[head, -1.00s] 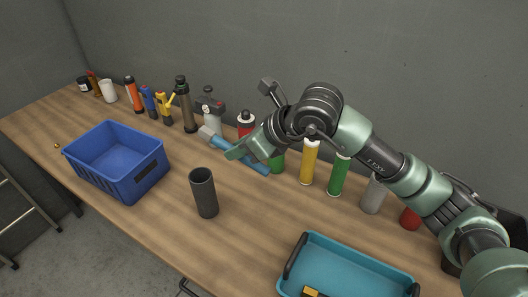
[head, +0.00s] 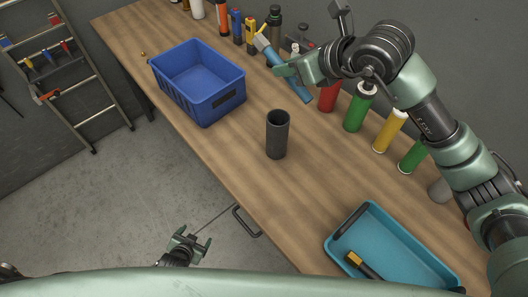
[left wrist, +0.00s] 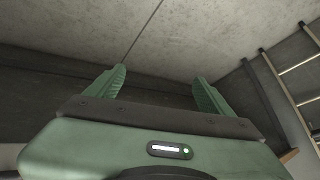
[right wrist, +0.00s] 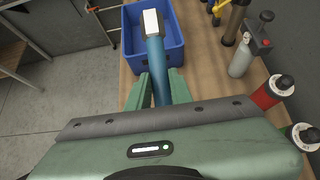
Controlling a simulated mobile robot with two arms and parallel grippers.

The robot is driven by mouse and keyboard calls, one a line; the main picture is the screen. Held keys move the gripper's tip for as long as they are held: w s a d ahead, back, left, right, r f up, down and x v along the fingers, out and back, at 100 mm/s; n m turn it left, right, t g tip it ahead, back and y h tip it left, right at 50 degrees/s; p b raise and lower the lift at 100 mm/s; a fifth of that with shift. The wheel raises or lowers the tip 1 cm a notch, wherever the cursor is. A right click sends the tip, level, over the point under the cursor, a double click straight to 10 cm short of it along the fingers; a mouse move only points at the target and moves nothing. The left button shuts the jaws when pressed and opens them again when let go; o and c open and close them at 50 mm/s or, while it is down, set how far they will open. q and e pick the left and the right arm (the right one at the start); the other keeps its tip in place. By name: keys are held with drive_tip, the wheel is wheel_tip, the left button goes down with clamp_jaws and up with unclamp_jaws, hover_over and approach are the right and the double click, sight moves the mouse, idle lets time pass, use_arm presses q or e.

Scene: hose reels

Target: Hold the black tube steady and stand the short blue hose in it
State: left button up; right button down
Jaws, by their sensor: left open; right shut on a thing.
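The black tube (head: 277,136) stands upright and open at the top on the wooden bench, with nothing in it. The short blue hose (head: 288,74) has a pale end fitting and is tilted, held above the bench near the back. My right gripper (head: 285,70) is shut on it. In the right wrist view the hose (right wrist: 156,62) runs away from between the fingers, its white and grey fitting at the far end. My left gripper (head: 190,240) is open and empty, low in front of the bench. In the left wrist view its fingers (left wrist: 160,85) are apart with nothing between them.
A blue crate (head: 205,110) stands left of the tube. A teal tray (head: 385,255) with a yellow-and-black tool lies at the front right. Bottles and canisters, such as a green one (head: 357,110), line the back. The bench around the tube is clear. A ladder (head: 75,85) stands at left.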

sight(272, 140)
use_arm(q)
drive_tip(key=w+a+r+m+t, duration=0.1)
drive_tip(key=w+r+t, duration=0.2)
drive_tip(key=w+r, duration=0.5)
drive_tip(key=w+a+r+m+t, duration=0.15)
drive_tip(key=w+r, duration=0.25)
drive_tip(key=r, duration=0.8)
drive_tip(key=w+r+m+t, duration=0.1)
drive_tip(key=w+r+t, duration=0.3)
drive_tip(key=w+r, duration=0.45)
drive_tip(key=s+d+h, duration=0.1)
drive_tip(key=d, duration=0.4)
drive_tip(key=s+d+r+n+h, duration=0.1)
drive_tip(key=d, duration=0.4)
drive_tip(key=s+d+r+n+h, duration=0.1)
drive_tip(key=d+h, duration=0.1)
drive_tip(key=d, duration=0.3)
drive_tip(key=d+h, duration=0.1)
drive_tip(key=d, duration=0.2)
drive_tip(key=s+d+r+n, duration=0.1)
drive_tip(key=d, duration=0.3)
drive_tip(key=s+d+r+n+t+h, duration=0.1)
drive_tip(key=d, duration=0.3)
drive_tip(key=shift+h, duration=0.3)
drive_tip(key=x, duration=1.1)
drive_tip(key=shift+w+d+f, duration=0.1)
drive_tip(key=shift+w+d, duration=0.1)
drive_tip(key=shift+w, duration=0.15)
drive_tip(key=shift+c, duration=0.3)
